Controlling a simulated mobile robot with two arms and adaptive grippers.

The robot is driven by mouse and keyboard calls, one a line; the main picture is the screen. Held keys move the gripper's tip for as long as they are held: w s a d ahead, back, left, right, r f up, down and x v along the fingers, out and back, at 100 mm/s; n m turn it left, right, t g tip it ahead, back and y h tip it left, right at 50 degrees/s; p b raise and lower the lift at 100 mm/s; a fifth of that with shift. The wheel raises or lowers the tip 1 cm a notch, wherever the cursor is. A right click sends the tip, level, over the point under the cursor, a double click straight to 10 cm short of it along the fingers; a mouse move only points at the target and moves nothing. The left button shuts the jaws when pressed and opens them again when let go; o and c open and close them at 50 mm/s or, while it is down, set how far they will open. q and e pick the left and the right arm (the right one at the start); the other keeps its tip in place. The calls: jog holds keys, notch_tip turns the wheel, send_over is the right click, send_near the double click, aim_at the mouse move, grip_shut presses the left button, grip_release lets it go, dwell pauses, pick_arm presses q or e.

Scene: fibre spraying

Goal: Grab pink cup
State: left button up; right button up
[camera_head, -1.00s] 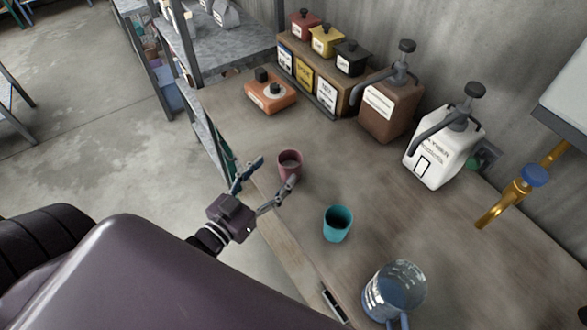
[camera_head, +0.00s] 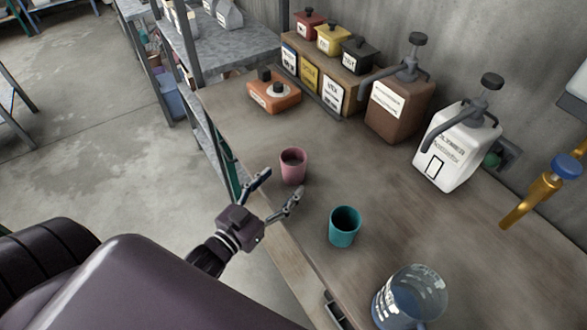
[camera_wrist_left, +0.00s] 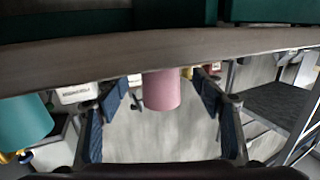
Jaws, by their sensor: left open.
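The pink cup (camera_head: 293,168) stands upright on the wooden workbench (camera_head: 255,135), near its left edge. My left gripper (camera_head: 282,183) is open and empty, with its fingers pointing at the cup from the near side. The fingertips are just short of the cup; whether either touches it I cannot tell. In the left wrist view the picture is upside down, and the pink cup (camera_wrist_left: 162,90) shows between the two spread fingers. My right gripper is in neither view.
A teal cup (camera_head: 344,227) stands to the right of my left gripper, with a clear jug (camera_head: 410,297) nearer. The bench middle is clear.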

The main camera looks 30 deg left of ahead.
aim_at(287, 175)
pick_arm(q)
jog(key=w, duration=0.1)
jog(key=w+p, duration=0.1)
jog(key=w, duration=0.3)
jog(key=shift+d+r+p, duration=0.25)
jog(key=shift+r+p, duration=0.05)
jog(key=shift+p, duration=0.1)
jog(key=shift+w+d+f, duration=0.1)
jog(key=shift+w+f, duration=0.05)
jog(key=shift+w, duration=0.3)
jog(key=c, duration=1.3)
jog(key=shift+r, duration=0.3)
